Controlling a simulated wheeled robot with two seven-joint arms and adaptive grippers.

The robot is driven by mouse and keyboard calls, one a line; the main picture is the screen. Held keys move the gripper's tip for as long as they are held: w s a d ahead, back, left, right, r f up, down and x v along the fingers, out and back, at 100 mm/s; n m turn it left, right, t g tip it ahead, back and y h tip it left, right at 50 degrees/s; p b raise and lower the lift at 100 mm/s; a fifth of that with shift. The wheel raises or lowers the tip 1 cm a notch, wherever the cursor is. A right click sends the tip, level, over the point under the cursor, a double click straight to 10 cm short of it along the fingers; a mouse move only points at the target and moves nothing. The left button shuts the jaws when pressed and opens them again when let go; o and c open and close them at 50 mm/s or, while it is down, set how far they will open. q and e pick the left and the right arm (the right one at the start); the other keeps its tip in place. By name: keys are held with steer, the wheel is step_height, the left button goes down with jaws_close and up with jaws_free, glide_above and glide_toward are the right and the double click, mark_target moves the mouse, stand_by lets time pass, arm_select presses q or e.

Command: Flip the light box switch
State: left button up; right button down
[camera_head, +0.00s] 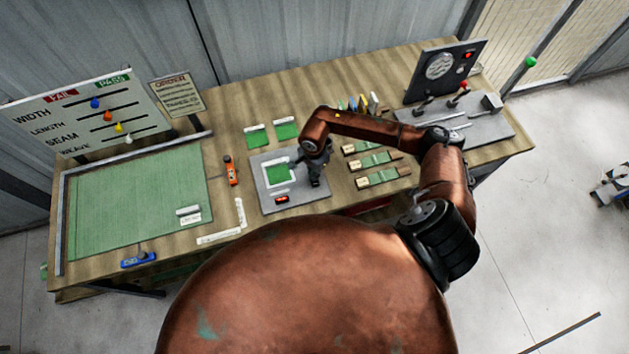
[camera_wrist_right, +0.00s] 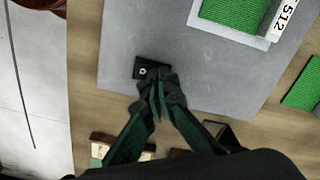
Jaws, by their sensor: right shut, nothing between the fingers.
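The light box (camera_head: 259,205) is a flat grey panel in the middle of the bench, with a white-framed window holding a green swatch. It also fills much of the right wrist view (camera_wrist_right: 215,75). A small black switch (camera_wrist_right: 147,66) sits on the panel near its edge. My right gripper (camera_wrist_right: 160,80) is shut and empty, its fingertips right at the switch. Whether they touch it I cannot tell. My left gripper is not in view.
A small red-lit unit (camera_head: 281,199) is on the light box's front edge. An orange tool (camera_head: 231,170) lies left of it, and labelled green swatches (camera_head: 376,160) lie to the right. A green mat (camera_head: 130,205) covers the bench's left; a lever station (camera_head: 475,128) stands at the right.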

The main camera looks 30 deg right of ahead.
steer(key=shift+r+p, duration=1.55)
steer(key=shift+r, duration=1.9)
steer(key=shift+a+f, duration=0.1)
